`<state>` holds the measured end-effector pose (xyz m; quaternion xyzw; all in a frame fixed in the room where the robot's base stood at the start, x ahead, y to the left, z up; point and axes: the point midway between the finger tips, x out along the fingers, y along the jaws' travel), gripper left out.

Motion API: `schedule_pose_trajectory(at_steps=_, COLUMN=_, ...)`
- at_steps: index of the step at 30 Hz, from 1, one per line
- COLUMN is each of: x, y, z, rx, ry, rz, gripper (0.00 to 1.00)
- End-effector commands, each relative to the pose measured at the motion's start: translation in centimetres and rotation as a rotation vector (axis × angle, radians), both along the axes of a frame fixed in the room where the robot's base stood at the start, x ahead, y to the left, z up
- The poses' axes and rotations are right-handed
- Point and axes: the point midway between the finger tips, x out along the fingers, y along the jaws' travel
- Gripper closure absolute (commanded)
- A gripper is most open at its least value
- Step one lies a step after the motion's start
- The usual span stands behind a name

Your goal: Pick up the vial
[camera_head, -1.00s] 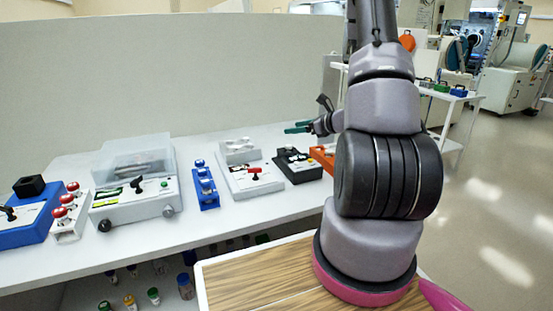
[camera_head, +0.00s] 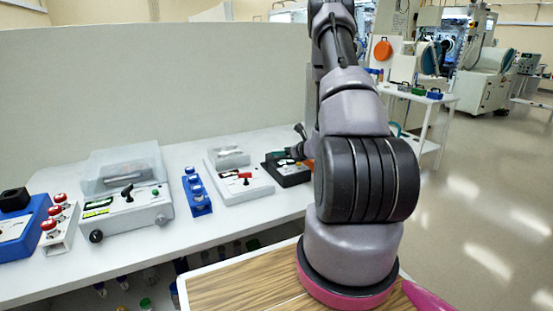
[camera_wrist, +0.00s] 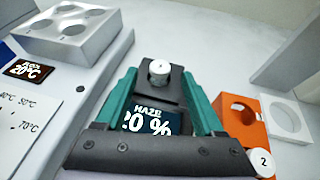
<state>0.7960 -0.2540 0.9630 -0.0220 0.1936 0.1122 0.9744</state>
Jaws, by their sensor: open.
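A vial with a pale metallic cap (camera_wrist: 159,70) stands upright in the black haze meter (camera_wrist: 172,90), whose display reads "HAZE" and a percentage. Only the cap and top show; the body is hidden in the meter. My gripper (camera_wrist: 158,80) is open, its green fingers on either side of the vial, with a gap to each side in the wrist view. In the head view my gripper (camera_head: 284,154) is over the black meter (camera_head: 292,175), partly hidden by my arm. I cannot tell how far the fingertips are above the cap.
An orange holder (camera_wrist: 240,120) and a white ring block (camera_wrist: 286,118) stand close right of the meter. A white device with a grey block (camera_head: 240,185) stands to its left. Further left are a blue rack (camera_head: 196,194) and a lidded device (camera_head: 125,205).

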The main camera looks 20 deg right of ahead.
Motion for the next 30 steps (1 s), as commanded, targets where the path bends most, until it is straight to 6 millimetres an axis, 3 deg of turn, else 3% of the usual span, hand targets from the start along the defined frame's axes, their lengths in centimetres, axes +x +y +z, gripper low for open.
schedule_pose_trajectory(at_steps=4, x=1.6, y=0.4, z=-0.7, rx=-0.001, ry=0.000, rz=0.003, gripper=0.30)
schedule_pose_trajectory(at_steps=12, x=1.9, y=0.5, z=-0.8, rx=-0.001, ry=0.000, rz=0.002, gripper=0.30)
schedule_pose_trajectory(at_steps=14, x=1.9, y=0.5, z=-0.8, rx=-0.001, ry=0.000, rz=0.002, gripper=0.49)
schedule_pose_trajectory(at_steps=18, x=1.9, y=0.5, z=-0.8, rx=-0.001, ry=0.000, rz=0.001, gripper=1.00)
schedule_pose_trajectory(at_steps=30, x=1.9, y=0.5, z=-0.2, rx=-0.001, ry=0.000, rz=0.002, gripper=1.00)
